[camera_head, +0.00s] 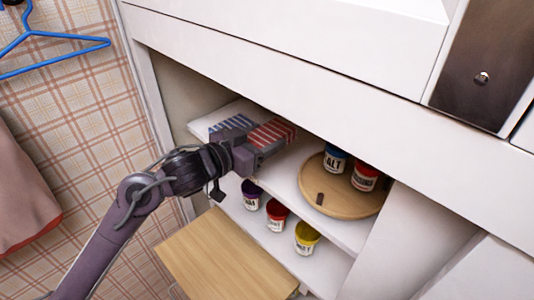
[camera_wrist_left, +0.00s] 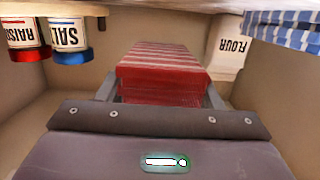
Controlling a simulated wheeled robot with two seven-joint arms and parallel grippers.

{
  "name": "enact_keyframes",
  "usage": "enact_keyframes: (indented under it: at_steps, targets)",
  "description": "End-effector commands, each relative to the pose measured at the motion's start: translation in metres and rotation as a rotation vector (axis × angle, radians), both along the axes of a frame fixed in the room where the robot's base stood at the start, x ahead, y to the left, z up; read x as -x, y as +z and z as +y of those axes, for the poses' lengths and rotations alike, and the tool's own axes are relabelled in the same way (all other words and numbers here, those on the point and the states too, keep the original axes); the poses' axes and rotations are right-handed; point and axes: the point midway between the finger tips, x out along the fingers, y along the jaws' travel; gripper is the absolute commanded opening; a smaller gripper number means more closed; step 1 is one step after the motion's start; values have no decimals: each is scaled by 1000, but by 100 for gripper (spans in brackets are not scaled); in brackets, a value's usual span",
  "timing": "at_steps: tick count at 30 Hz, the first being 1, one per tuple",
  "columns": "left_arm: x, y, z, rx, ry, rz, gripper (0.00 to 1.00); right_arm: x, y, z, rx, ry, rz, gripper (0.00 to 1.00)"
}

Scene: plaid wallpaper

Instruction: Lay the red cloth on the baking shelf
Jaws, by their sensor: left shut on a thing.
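The red-and-white striped folded cloth (camera_head: 273,131) is at the upper shelf inside the cabinet, right beside a blue striped folded cloth (camera_head: 232,124). My left gripper (camera_head: 258,146) reaches in from the left and is shut on the red cloth. In the upside-down left wrist view the red cloth (camera_wrist_left: 165,72) sits between the two fingers. I cannot tell whether it touches the upper shelf (camera_head: 290,172). The blue cloth also shows in the wrist view (camera_wrist_left: 285,28), apart from the red one. My right gripper is not in view.
A round wooden turntable (camera_head: 350,202) with a salt jar (camera_head: 335,160) and a raisins jar (camera_head: 365,176) stands right of my gripper. A flour bag (camera_wrist_left: 230,45) is near the cloths. Several jars line the lower shelf (camera_head: 322,272). A wooden board (camera_head: 225,250) lies below.

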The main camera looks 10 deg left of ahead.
Motion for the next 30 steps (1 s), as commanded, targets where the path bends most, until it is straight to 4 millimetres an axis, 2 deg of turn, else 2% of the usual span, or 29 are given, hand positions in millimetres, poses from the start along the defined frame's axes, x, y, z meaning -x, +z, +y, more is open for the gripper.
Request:
enact_keyframes:
  at_steps: [12, 24, 25, 30]
  targets:
    - [0, -47, -1, 2, -1, 1, 34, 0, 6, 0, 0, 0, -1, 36]
    - [0, -53, 0, 2, 0, -1, 34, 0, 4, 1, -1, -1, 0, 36]
    - [0, -53, 0, 1, 0, -1, 62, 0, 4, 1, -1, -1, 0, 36]
    - [0, -52, 0, 1, 0, -1, 81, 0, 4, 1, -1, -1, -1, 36]
